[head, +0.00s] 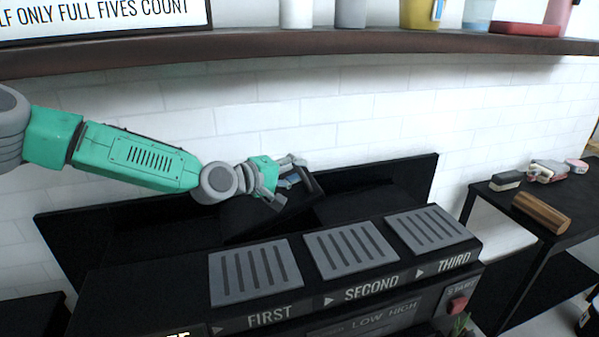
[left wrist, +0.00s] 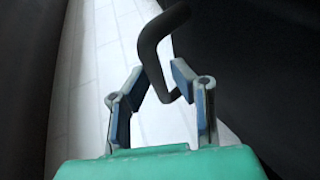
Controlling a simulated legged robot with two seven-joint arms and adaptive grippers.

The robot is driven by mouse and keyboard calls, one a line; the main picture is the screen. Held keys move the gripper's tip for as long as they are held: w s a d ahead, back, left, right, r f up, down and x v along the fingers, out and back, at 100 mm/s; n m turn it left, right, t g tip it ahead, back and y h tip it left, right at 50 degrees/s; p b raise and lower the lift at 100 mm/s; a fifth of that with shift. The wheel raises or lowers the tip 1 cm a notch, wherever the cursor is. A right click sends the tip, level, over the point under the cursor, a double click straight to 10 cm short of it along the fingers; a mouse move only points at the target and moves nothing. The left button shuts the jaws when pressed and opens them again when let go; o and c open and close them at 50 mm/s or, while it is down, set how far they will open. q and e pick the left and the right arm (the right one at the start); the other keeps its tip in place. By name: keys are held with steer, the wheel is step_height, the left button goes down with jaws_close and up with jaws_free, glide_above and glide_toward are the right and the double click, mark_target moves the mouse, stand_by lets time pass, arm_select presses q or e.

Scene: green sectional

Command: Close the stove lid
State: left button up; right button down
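The black stove (head: 150,285) has three grey slotted plates on top, marked FIRST, SECOND and THIRD. A wide black panel (head: 405,180) stands along its back against the wall. A tilted black lid-like piece (head: 265,213) is raised behind the plates, partly covered by my gripper. My left gripper (head: 287,182) is at its upper edge. In the left wrist view a bent dark handle (left wrist: 150,45) runs between the fingers of my left gripper (left wrist: 155,82), which are apart with gaps beside it. My right gripper is not in view.
A brown shelf (head: 300,55) with a sign and several containers runs above the stove. A dark side table (head: 500,215) at right holds a wooden cylinder (head: 541,212) and small items. A red button (head: 457,305) is on the stove front.

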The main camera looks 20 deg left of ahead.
arm_select(q)
steer(key=shift+w+d+f, duration=0.1)
steer(key=shift+w+d, duration=0.05)
steer(key=shift+w, duration=0.2)
